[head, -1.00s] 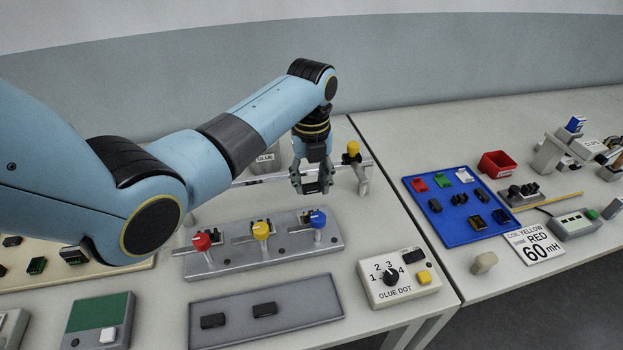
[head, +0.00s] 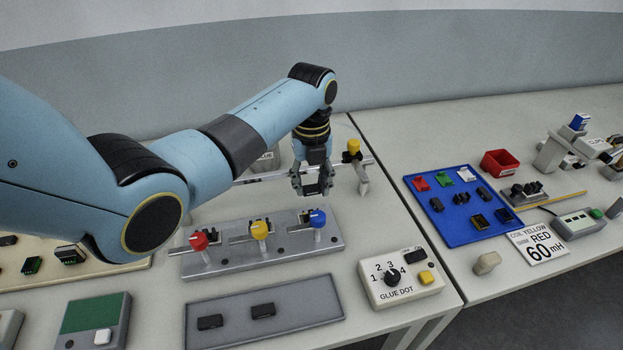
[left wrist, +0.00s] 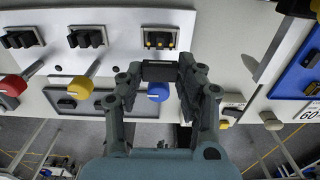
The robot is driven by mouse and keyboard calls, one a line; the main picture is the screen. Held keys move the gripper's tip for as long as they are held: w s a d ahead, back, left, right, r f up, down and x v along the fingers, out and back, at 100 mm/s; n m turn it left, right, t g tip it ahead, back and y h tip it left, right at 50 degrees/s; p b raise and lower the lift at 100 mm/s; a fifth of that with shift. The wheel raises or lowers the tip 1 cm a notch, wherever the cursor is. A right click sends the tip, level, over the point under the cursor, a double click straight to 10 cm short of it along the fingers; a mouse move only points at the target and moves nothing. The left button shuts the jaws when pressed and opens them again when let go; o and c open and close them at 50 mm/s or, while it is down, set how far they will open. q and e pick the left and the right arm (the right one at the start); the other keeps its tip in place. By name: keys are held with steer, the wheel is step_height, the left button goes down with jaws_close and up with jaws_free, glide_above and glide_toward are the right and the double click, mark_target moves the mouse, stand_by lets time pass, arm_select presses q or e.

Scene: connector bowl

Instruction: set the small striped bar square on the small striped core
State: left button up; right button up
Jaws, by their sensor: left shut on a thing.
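My left gripper (head: 312,190) is shut on a small dark bar (left wrist: 160,72), which lies crosswise between its fingertips in the left wrist view. It is held above the back of the grey three-place fixture (head: 215,264), near the blue-knob place. A dark core with yellow marks on its legs (left wrist: 158,40) sits in that place, just beyond the bar in the wrist view and apart from it. Other dark cores sit at the yellow-knob place (left wrist: 87,38) and red-knob place (left wrist: 22,38). My right gripper is out of view.
The red (head: 199,242), yellow (head: 259,230) and blue (head: 317,217) knobs stand along the fixture. A grey tray (head: 300,318) with two dark bars lies in front. A glue dot box (head: 420,291) is at the right. A yellow-topped post (head: 353,146) stands behind the gripper.

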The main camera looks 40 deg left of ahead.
arm_select(q)
steer(key=shift+f+b, duration=0.55)
steer(key=shift+f, duration=0.5)
steer(key=shift+f+b, duration=1.25)
steer(key=shift+f, duration=0.9)
steer(key=o, duration=1)
steer(key=shift+c, duration=0.2)
steer(key=shift+o, duration=1.4)
steer(key=shift+r, duration=0.1)
step_height(320, 180, up, 12)
steer(key=shift+f, duration=0.15)
